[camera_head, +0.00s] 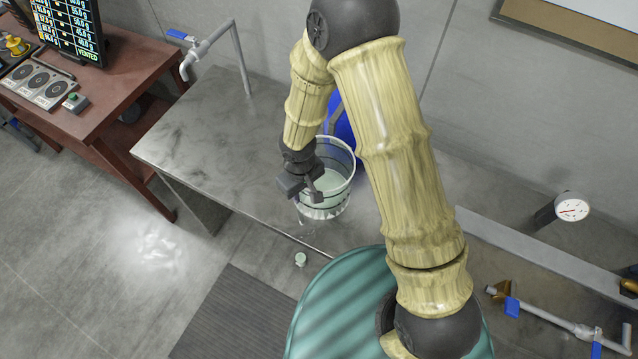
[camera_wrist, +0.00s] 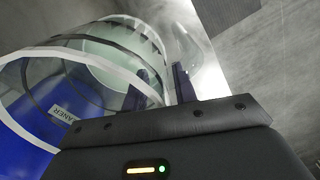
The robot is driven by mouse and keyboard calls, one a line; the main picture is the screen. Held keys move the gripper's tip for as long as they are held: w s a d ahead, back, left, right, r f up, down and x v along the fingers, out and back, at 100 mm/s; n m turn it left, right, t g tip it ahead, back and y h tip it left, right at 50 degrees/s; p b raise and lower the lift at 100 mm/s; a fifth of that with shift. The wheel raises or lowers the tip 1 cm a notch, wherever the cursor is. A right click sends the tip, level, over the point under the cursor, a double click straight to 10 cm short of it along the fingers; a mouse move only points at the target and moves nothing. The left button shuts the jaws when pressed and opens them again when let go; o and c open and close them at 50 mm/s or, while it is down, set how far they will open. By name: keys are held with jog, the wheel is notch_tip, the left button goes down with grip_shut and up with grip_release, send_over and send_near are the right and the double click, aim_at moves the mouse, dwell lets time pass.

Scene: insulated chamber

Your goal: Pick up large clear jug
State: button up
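The large clear jug (camera_head: 337,203) stands upright on the grey bench, with pale green liquid and dark bands around its wall. It fills the left of the wrist view, where its white rim (camera_wrist: 107,58) runs toward my fingers. My gripper (camera_head: 309,190) is at the jug's near left side in the head view and hides part of the rim. In the wrist view its two fingers (camera_wrist: 160,84) stand apart, with the jug's rim and wall seeming to pass between them. I cannot tell whether either finger touches the jug.
A blue container (camera_head: 342,127) stands behind the jug; a label ending in "ANER" (camera_wrist: 66,114) shows in the wrist view. The bench (camera_head: 205,135) is clear to the left, with a tap (camera_head: 205,50) at its back.

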grip_shut()
dwell(1.5)
